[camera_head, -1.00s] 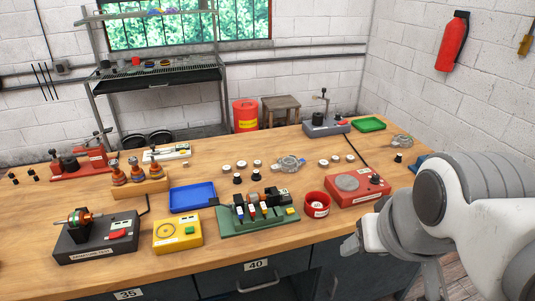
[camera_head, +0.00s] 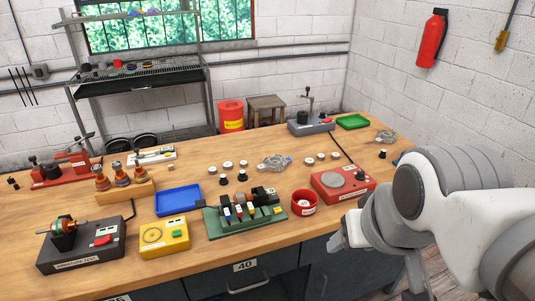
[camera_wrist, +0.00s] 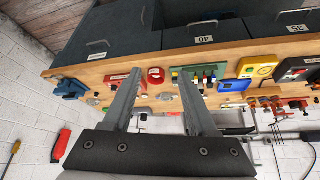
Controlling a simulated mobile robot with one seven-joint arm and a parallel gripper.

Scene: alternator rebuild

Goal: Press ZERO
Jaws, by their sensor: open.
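No label that reads ZERO can be made out. A red box (camera_head: 343,184) with a round grey plate, a small knob and a white label stands at the bench's right front. It also shows upside down in the wrist view (camera_wrist: 118,78). A yellow box (camera_head: 165,237) with a round dial mark and a small green panel is at the left front; it shows in the wrist view too (camera_wrist: 258,67). My gripper (camera_wrist: 160,76) is open and empty. In the head view my gripper (camera_head: 342,236) hangs off the bench's front edge, apart from both boxes.
A red bowl (camera_head: 304,203), a green fixture (camera_head: 225,226), a blue tray (camera_head: 179,200) and an armature tester (camera_head: 80,247) line the front. Several small parts lie mid-bench. A green tray (camera_head: 352,121) is at the back right. Drawers (camera_head: 245,281) face me below the edge.

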